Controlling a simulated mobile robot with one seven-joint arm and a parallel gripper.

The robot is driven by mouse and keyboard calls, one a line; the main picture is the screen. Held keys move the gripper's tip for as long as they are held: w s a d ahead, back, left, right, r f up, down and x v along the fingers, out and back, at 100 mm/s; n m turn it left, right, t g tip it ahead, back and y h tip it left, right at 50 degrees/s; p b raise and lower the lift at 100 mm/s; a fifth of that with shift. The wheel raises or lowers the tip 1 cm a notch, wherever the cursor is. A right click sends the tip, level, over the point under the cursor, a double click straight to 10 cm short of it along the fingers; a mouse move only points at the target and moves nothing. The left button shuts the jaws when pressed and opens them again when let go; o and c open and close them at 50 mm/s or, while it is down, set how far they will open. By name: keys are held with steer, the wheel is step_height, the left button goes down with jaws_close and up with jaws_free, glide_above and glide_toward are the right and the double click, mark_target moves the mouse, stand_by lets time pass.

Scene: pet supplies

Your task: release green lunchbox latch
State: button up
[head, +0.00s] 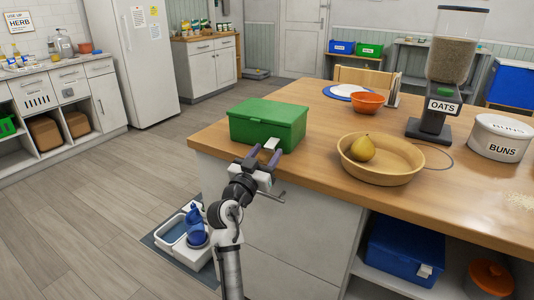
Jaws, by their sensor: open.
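The green lunchbox (266,112) sits on the wooden counter near its left front corner, with its lid down. A pale latch (271,144) shows on its front side, facing me. My gripper (264,152) is open, with its two purple-grey fingers pointing at the front of the box. The latch shows between the fingertips. I cannot tell whether the fingers touch the latch or the box. The lower front of the box is partly hidden by the fingers.
A wooden bowl (382,173) with a pear (362,148) stands right of the lunchbox. Behind are an orange bowl (367,102) and an oats dispenser (448,85). The counter's front edge (310,188) lies close to my gripper. A blue box (404,249) sits on the shelf below.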

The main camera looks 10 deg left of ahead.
steer(key=b+v, duration=0.3)
steer(key=v, duration=0.9)
steer(key=shift+s, duration=0.3)
steer(key=shift+a+f, duration=0.1)
